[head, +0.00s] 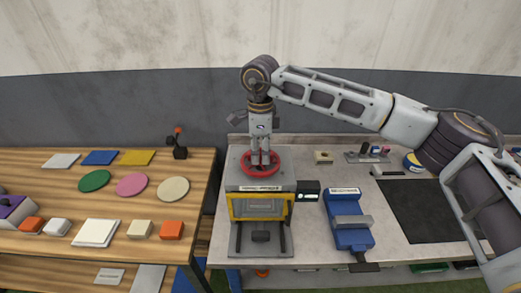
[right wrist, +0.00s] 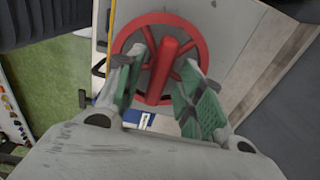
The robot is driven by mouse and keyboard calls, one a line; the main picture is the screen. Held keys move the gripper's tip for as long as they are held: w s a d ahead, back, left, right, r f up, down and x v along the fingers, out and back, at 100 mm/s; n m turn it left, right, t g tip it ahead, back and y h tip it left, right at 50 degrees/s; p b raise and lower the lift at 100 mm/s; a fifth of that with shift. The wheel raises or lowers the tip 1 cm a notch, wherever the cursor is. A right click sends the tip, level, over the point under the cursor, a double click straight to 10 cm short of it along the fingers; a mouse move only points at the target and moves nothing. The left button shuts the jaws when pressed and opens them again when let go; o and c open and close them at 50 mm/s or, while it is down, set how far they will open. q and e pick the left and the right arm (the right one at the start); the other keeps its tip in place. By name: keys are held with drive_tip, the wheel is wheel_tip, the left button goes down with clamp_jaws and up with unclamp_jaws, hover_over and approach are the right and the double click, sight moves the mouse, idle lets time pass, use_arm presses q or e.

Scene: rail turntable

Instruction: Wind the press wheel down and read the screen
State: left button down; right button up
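The press (head: 260,207) stands at the left of the grey bench, with a yellow frame and a red wheel (head: 277,166) lying flat on top. The small dark screen (head: 307,191) is beside its right side; its reading is too small to make out. My right gripper (head: 262,162) points straight down over the wheel's middle. In the right wrist view the green-padded fingers (right wrist: 163,85) stand apart on either side of a raised red bar on the wheel (right wrist: 200,38), and I see gaps beside the bar. My left gripper is out of view.
A blue vise (head: 348,220) stands right of the press, with a black mat (head: 425,210) beyond it. A wooden table (head: 195,190) at left holds coloured discs, squares and blocks. My right arm spans above the bench's right half.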

drive_tip(key=shift+f, duration=0.1)
drive_tip(key=shift+c, duration=0.5)
clamp_jaws()
